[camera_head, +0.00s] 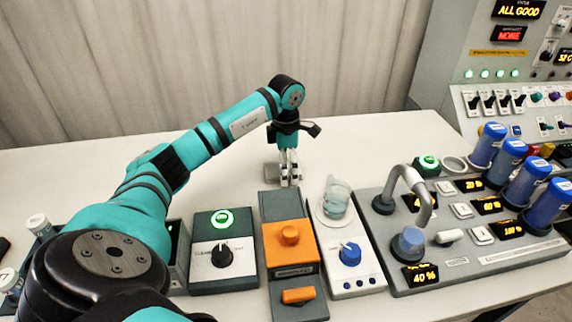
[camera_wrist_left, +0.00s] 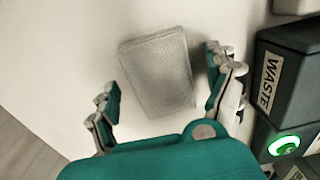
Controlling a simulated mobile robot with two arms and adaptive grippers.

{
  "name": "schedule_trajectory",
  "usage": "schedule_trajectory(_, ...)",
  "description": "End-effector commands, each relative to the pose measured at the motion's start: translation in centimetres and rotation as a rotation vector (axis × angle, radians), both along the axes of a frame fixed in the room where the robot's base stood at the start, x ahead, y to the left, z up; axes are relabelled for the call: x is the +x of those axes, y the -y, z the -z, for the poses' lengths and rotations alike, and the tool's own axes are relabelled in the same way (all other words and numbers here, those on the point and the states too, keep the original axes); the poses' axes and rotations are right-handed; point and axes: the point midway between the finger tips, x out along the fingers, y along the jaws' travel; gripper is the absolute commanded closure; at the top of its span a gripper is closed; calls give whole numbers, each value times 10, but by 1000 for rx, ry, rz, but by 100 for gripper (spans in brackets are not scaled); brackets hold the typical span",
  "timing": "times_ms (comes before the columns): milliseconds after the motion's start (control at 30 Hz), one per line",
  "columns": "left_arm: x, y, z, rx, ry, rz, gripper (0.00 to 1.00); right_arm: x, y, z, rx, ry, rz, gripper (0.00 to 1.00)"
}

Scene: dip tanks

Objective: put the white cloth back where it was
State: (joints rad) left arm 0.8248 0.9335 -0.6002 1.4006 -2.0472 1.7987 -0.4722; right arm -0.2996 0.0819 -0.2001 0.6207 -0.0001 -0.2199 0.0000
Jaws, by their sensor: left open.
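The white cloth (camera_wrist_left: 158,72) looks like a pale grey-white folded, textured rectangle lying flat on the white table in the left wrist view. My left gripper (camera_wrist_left: 163,78) is open, with one finger on either side of the cloth and not closed on it. In the head view my left gripper (camera_head: 289,180) points down at the table, behind the row of devices. The cloth is hard to make out there, mostly hidden around the fingers. My right gripper is not in view.
A dark box labelled WASTE (camera_wrist_left: 285,78) stands close to the right finger. In front are a box with a green light (camera_head: 222,255), an orange-topped unit (camera_head: 290,240), a beaker (camera_head: 337,199) on a stirrer and a tank panel with blue-capped bottles (camera_head: 488,145). The table behind is clear.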

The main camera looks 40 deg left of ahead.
Motion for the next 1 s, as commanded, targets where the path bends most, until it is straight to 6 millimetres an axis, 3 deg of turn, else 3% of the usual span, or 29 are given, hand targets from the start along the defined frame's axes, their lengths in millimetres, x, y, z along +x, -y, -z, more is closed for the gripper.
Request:
schedule_trajectory(167, 1, -1, -28, 1, 6, 0, 12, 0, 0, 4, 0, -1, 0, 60)
schedule_trajectory(400, 2, 0, -81, 1, 7, 0, 12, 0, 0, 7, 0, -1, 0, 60)
schedule_trajectory(600, 1, 0, -112, 1, 3, -1, 12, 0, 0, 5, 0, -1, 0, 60)
schedule_trajectory(1000, 0, 0, -120, 0, 1, 0, 12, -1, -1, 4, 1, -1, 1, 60)
